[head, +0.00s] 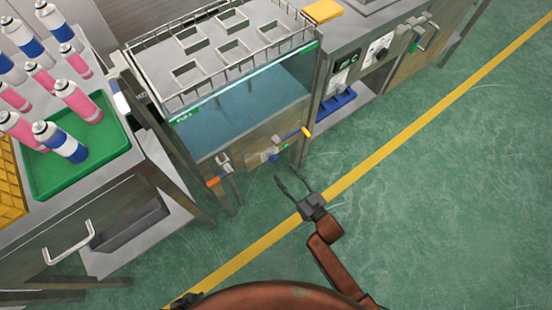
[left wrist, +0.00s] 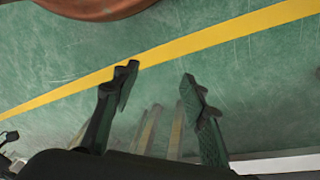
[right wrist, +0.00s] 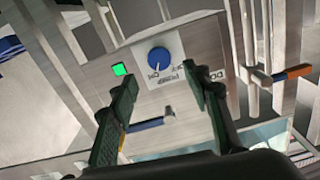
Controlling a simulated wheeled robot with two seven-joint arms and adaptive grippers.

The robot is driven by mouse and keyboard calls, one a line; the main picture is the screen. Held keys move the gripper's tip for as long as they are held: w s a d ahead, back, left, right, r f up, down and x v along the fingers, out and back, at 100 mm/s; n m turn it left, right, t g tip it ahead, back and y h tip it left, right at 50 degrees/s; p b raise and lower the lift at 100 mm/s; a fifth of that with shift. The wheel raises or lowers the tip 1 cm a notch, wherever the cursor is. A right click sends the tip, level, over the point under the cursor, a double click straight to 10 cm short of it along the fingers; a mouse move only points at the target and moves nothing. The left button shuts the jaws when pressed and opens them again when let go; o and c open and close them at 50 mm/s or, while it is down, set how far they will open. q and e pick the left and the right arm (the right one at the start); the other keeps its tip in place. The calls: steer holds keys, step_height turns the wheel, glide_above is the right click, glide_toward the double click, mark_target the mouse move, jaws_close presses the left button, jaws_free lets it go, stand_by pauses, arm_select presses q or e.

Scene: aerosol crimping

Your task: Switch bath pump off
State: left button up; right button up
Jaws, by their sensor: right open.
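The bath (head: 240,105) is a water-filled steel tank with a rack above it. Its pump knob (right wrist: 159,61) is blue, on a pale panel (right wrist: 182,82) with upside-down lettering that reads as PUMP, in the right wrist view. The knob's exact setting is hard to read. My right gripper (head: 293,188) is open and empty in front of the bath. In the right wrist view its fingertips (right wrist: 159,80) frame the knob from either side, apparently short of it. My left gripper (left wrist: 157,83) is open and empty above the floor.
An orange-tipped lever (head: 214,182) and a yellow-tipped lever (head: 305,132) stick out from the bath's front. On the left, a green tray (head: 105,150) holds several aerosol cans beside a yellow crate (head: 9,190). The green floor (head: 430,190) at right is clear.

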mark_target(274, 160)
steer(key=b+x, duration=0.1)
steer(key=x, duration=0.2)
steer(key=b+x, duration=0.1)
steer(key=x, duration=0.2)
steer(key=shift+f+b, duration=0.2)
steer(key=shift+b, duration=0.1)
arm_select(q)
steer(key=w+d+f+t+h, duration=0.1)
steer(key=w+d+f+t, duration=0.1)
steer(key=w+d+f, duration=0.1)
steer(key=shift+w+d+f+t, duration=0.3)
steer(key=shift+w+f, duration=0.45)
steer(key=shift+f, duration=0.2)
arm_select(e)
steer(key=shift+w+a+r, duration=0.2)
steer(key=shift+w+a, duration=0.2)
steer(key=shift+w, duration=0.1)
steer(key=shift+c, duration=0.3)
steer(key=c, duration=1.1)
